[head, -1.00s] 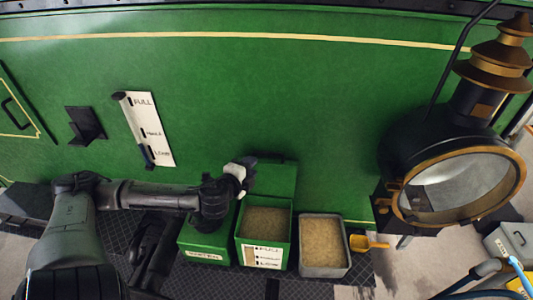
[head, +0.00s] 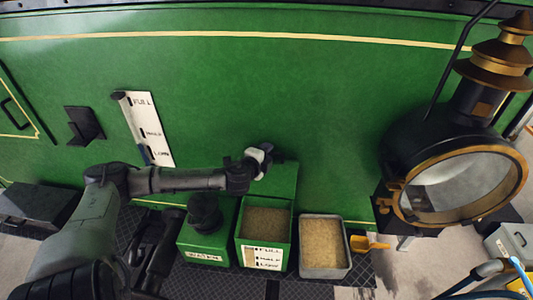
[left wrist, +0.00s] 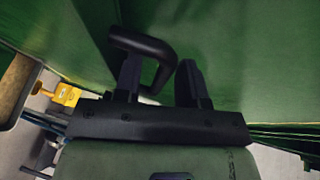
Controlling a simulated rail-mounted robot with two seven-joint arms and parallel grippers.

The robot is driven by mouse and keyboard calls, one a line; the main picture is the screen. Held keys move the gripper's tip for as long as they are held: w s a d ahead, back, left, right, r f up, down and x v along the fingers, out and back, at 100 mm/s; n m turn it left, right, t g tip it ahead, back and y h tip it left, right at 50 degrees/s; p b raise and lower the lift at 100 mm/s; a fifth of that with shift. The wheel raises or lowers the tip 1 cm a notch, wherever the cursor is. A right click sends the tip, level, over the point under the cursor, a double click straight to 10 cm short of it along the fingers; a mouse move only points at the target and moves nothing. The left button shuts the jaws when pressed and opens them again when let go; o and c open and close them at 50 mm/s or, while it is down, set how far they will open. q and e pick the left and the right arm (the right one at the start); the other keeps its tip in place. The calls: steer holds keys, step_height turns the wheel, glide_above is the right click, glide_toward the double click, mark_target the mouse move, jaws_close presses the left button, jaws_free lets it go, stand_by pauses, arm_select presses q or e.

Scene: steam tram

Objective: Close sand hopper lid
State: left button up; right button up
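The sand hopper (head: 246,255) is a green box with sand inside and a level label on its front. Its green lid (head: 284,182) stands raised behind the opening, by the green wall. My left gripper (head: 262,152) is at the lid's upper left, partly hidden by its own wrist. In the left wrist view, the gripper (left wrist: 160,82) has its two fingers apart. A black curved handle (left wrist: 152,46) reaches between them, with a gap to the right finger. Whether the left finger touches the handle is unclear. My right gripper is out of view.
A green water box (head: 206,245) with a black cap stands left of the hopper. A grey sand tray (head: 324,247) and a yellow scoop (head: 370,243) are to its right. A large brass-rimmed lamp (head: 457,185) stands at far right.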

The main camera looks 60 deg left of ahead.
arm_select(q)
steer(key=shift+w, duration=0.15)
jaws_close()
stand_by(0.4)
